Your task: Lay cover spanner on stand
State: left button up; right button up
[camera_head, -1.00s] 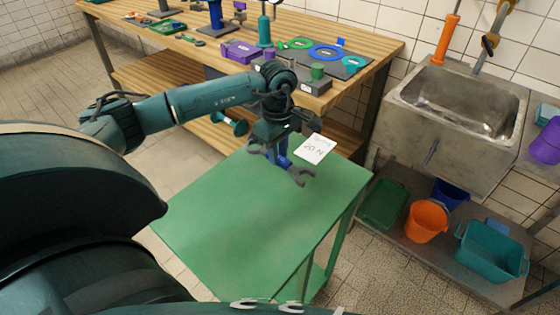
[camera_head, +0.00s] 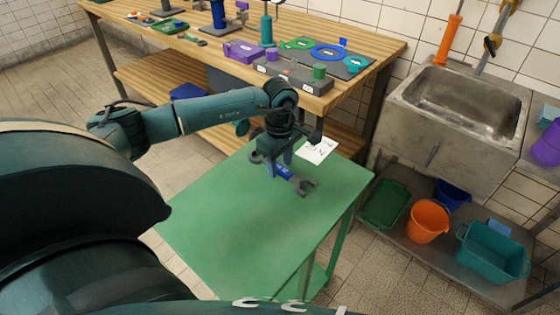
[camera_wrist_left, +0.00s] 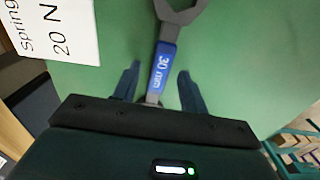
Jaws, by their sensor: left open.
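The cover spanner (camera_head: 305,187) is grey with open-ended heads and a blue middle band marked 30 mm; the band shows in the left wrist view (camera_wrist_left: 163,66). It appears to lie flat on the green top of the stand (camera_head: 220,220), near its back edge. My left gripper (camera_head: 276,170) is over the spanner's middle. In the left wrist view its two fingers (camera_wrist_left: 159,72) are apart, one on each side of the handle, with green showing in both gaps. The gripper hides part of the spanner in the head view. My right gripper is not in view.
A white card (camera_head: 316,151) reading 20 N lies at the stand's back corner, close to the gripper. Behind is a wooden workbench (camera_head: 385,48) with parts on it. A sink (camera_head: 455,105) and buckets, one orange (camera_head: 427,222), are at right. The stand's front is clear.

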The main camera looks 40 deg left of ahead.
aim_at(280, 168)
pick_arm(q)
notch_tip(280, 168, up, 12)
jog(key=shift+b, duration=0.45)
jog(key=shift+s+f, duration=0.1)
dwell(0.4)
